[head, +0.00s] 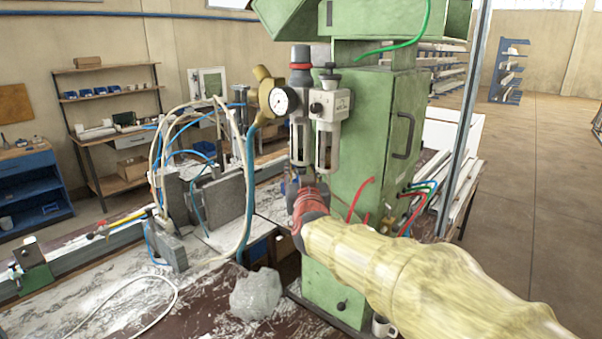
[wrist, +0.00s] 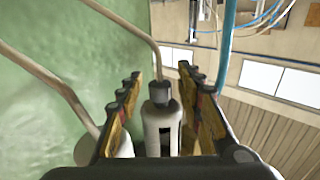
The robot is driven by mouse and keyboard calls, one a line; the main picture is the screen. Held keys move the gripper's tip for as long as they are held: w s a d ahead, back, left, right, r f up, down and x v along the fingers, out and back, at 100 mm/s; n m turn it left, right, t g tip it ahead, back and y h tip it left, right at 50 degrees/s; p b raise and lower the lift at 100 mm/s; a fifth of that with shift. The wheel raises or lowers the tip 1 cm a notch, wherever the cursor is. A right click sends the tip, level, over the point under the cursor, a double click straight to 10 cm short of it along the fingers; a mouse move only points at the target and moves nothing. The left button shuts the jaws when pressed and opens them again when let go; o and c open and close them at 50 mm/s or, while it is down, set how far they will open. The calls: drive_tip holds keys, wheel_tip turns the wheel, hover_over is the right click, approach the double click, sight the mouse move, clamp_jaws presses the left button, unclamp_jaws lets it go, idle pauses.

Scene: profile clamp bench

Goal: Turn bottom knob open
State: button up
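The air service unit, with a round gauge (head: 283,101), is mounted on the front of the green machine (head: 375,140). Its left bowl (head: 299,143) hangs above my gripper (head: 292,188). In the wrist view a dark grey knob (wrist: 160,93) sits at the end of a pale bowl (wrist: 161,130), with a tan tube running from it. My gripper (wrist: 160,78) is open, with one finger on each side of the knob and bowl. Gaps show between both fingers and the knob. In the head view the knob is hard to make out near my gripper.
A second bowl (head: 327,149) hangs close on the right. A blue hose (head: 246,185) and pale tubes run to the left. The green machine wall (wrist: 60,70) is close beside my gripper in the wrist view. A crumpled clear bag (head: 256,294) lies on the bench below.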

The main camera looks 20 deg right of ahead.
drive_tip(key=shift+c, duration=1.2)
clamp_jaws()
